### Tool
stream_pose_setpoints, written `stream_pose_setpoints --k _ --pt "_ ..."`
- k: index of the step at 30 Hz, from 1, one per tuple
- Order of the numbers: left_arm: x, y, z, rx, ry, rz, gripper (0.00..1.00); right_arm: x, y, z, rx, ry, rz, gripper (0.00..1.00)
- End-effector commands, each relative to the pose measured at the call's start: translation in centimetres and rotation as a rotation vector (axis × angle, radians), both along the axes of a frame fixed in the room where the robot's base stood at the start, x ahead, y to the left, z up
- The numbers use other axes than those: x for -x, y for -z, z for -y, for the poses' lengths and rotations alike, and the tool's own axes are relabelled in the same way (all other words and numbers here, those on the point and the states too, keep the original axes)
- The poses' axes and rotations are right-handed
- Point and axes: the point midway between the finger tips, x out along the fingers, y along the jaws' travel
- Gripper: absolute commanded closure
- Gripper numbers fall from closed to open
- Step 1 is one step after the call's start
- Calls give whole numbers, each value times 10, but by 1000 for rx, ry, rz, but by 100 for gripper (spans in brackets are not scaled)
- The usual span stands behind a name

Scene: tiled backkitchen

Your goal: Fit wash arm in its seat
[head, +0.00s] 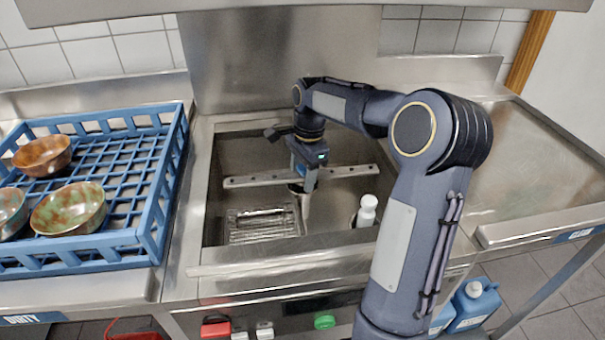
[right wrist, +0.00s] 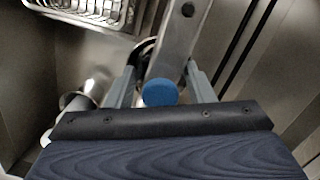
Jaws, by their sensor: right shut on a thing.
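The wash arm is a long steel bar with holes (head: 245,181), lying crosswise over the open washer tub. My right gripper (head: 308,182) is shut on its middle. In the right wrist view the bar (right wrist: 182,35) runs up from between the fingers, and a blue round cap (right wrist: 160,93) shows at its hub. My left gripper is out of view.
A wire-covered strainer (head: 262,226) lies in the tub's front left. A white-capped part (head: 367,208) stands at its front right. Tub walls surround the bar closely. A blue rack (head: 150,240) with several bowls stands left. The right-hand counter (head: 530,180) is clear.

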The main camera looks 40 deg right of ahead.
Motion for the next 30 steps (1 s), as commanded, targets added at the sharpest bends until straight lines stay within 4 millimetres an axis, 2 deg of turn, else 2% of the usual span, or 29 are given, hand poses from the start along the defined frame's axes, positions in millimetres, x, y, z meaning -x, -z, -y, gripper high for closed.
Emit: stream_pose_setpoints --k 1,16,17,21,22,30 --pt "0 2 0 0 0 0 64 4 14 -3 -9 -2 -25 84" --pt "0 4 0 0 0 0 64 4 19 -3 -9 0 -23 84" --pt "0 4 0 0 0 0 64 4 19 -3 -9 0 -23 48" --pt "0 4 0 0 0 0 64 4 19 -2 -9 1 -25 30" --pt "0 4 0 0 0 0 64 4 19 -2 -9 1 -26 26" --pt "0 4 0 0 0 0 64 6 19 -2 -10 3 -32 26"
